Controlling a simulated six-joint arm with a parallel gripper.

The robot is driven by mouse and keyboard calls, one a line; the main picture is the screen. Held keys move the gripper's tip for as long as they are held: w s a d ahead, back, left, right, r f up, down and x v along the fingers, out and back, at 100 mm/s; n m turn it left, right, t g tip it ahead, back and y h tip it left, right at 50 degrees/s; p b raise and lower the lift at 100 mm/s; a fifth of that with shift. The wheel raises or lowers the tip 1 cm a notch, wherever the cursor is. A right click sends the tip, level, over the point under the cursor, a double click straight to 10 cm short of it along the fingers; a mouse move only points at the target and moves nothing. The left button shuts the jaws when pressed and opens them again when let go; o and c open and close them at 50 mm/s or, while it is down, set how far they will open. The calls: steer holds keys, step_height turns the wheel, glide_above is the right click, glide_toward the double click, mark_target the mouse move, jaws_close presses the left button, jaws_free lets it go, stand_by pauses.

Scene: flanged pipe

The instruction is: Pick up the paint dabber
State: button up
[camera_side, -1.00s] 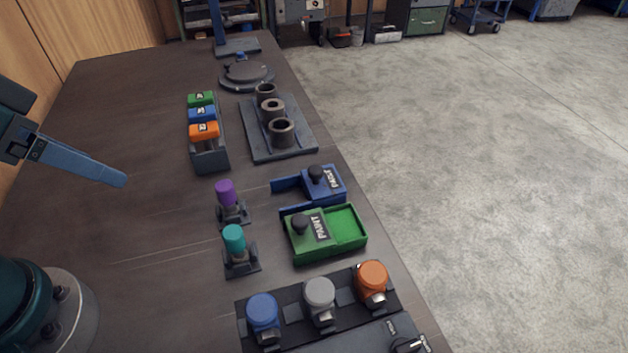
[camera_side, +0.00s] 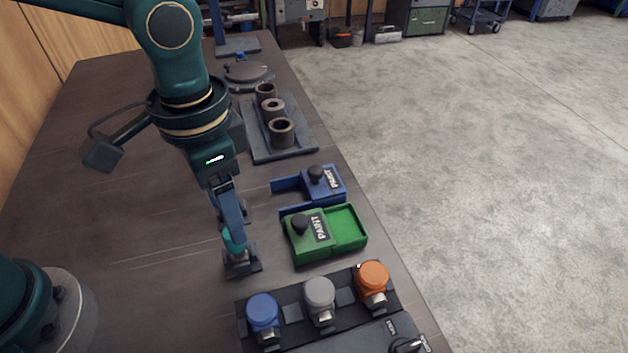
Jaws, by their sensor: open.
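A teal-topped dabber (camera_side: 229,244) stands upright in a small dark holder (camera_side: 243,267), left of the green paint box (camera_side: 300,246). My gripper (camera_side: 238,238) points down at this dabber, its blue finger in front of the dabber's top and covering much of it. The jaws are open. I cannot tell whether a finger touches the dabber. The purple-topped dabber behind it is hidden by my gripper; only a bit of its holder (camera_side: 245,212) shows.
A blue paint box (camera_side: 324,187) sits behind the green one. In front is a dark rack with blue (camera_side: 263,311), grey (camera_side: 319,293) and orange (camera_side: 372,276) capped pieces. Behind is a plate (camera_side: 295,147) with dark rings. The table's left side is clear.

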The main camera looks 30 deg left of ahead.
mark_target(239, 254)
steer(key=shift+s+f, duration=0.1)
steer(key=shift+f, duration=2.5)
jaws_close()
